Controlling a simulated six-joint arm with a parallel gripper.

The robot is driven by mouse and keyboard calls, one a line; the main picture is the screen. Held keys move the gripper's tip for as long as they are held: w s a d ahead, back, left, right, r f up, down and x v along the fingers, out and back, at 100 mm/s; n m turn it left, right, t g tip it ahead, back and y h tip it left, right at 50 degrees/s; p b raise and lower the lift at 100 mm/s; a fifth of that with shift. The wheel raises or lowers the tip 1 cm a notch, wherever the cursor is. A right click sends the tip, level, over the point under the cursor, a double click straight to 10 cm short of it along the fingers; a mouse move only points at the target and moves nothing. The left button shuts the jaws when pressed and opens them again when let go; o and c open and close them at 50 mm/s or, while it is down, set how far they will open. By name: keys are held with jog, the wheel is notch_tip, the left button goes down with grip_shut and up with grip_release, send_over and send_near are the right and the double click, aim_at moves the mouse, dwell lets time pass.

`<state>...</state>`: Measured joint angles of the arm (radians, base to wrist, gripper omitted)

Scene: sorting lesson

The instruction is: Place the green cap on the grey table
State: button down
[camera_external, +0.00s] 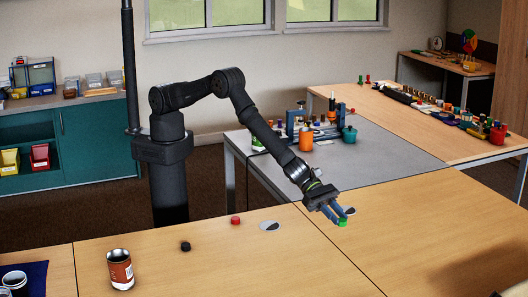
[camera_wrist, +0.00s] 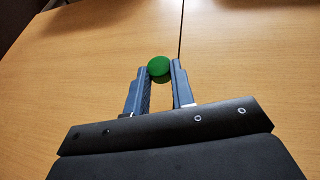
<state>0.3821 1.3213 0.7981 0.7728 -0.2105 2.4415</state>
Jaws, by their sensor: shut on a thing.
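The green cap (camera_external: 342,223) is small and round. My gripper (camera_external: 338,219) is shut on it and holds it over the wooden tables in the external view. In the wrist view the green cap (camera_wrist: 159,68) sits between the tips of my gripper (camera_wrist: 160,74), with a wooden surface behind it. Whether the cap touches the wood I cannot tell. The grey table (camera_external: 385,163) stands behind my gripper, between the wooden tables, and bears several things at its back.
On the grey table are an orange cup (camera_external: 306,139), a teal pot (camera_external: 349,134) and a blue rack (camera_external: 300,122). Its front and right parts are clear. A red cap (camera_external: 235,220), a black cap (camera_external: 185,246) and a can (camera_external: 120,269) stand on the wooden table at left.

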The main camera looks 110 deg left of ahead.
jog(key=s+a+r, duration=0.3)
jog(key=a, duration=0.4)
jog(key=s+a+r+n+y, duration=0.1)
jog(key=s+a+r, duration=0.1)
jog(key=a, duration=0.6)
jog(key=s+a+r, duration=0.3)
jog(key=a, duration=0.4)
jog(key=s+a+r+n+t+y, duration=0.1)
jog(key=s+a+r, duration=0.1)
jog(key=s+a, duration=0.65)
jog(key=s+a+r+n+y, duration=0.1)
jog(key=s+a+r, duration=0.2)
jog(key=s+a, duration=0.55)
jog(key=w+d+f+m+h, duration=0.1)
jog(key=w+d+f, duration=0.2)
jog(key=w+d, duration=0.5)
jog(key=w+d+f+m+h, duration=0.1)
jog(key=w+d+f, duration=0.1)
jog(key=w+d, duration=0.6)
jog(key=m+g+h, duration=0.1)
send_over(333, 245)
notch_tip(333, 245, down, 9)
notch_tip(333, 245, down, 8)
jog(key=shift+r, duration=0.25)
jog(key=shift+f, duration=0.1)
